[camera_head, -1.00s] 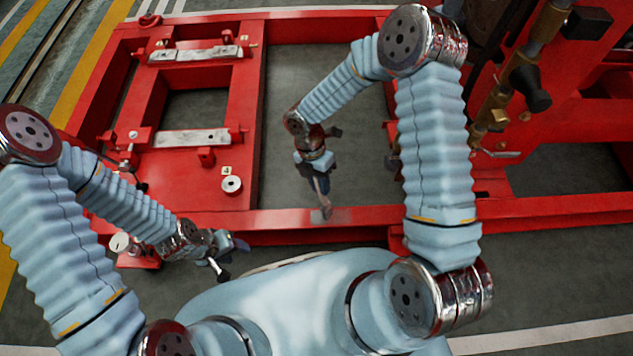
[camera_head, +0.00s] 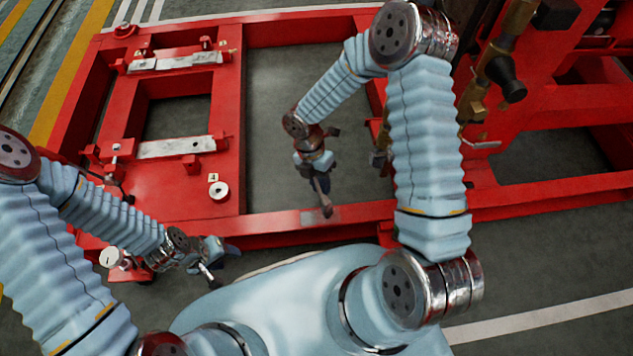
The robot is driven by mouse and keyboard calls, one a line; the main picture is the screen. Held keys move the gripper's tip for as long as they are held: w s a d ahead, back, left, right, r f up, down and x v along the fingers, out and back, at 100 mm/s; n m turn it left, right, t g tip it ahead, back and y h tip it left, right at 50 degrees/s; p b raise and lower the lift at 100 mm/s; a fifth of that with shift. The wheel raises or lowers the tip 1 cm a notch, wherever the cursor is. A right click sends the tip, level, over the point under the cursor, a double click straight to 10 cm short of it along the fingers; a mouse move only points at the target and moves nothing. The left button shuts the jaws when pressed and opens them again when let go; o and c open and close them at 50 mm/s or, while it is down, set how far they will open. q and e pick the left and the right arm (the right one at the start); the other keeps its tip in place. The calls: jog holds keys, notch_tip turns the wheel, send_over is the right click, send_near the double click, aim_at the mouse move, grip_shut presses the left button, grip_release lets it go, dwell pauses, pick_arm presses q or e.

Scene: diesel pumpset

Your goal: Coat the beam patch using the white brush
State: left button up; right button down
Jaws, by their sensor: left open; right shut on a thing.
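The beam patch (camera_head: 309,218) is a dull grey-pink area on top of the red front beam. My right gripper (camera_head: 318,181) is above the beam and shut on a thin brush (camera_head: 325,208). The brush points down, with its tip at the patch. It looks brownish here, and I cannot tell whether the bristles touch the surface. The gripper partly hides the handle. My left gripper (camera_head: 210,267) is open, low in front of the beam at the left, and away from the patch.
The red frame (camera_head: 225,160) has crossbars with metal plates (camera_head: 178,147) at the left. A white round cap (camera_head: 219,190) sits on it near the front beam. Red machinery with brass fittings (camera_head: 470,100) stands at the right. Grey floor shows through the frame's middle opening.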

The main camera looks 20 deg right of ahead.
jog(key=shift+s+d+r, duration=0.1)
jog(key=shift+s+d, duration=0.05)
jog(key=shift+d, duration=0.35)
jog(key=shift+s+d+p, duration=0.25)
jog(key=shift+d+p, duration=0.05)
jog(key=shift+d, duration=0.7)
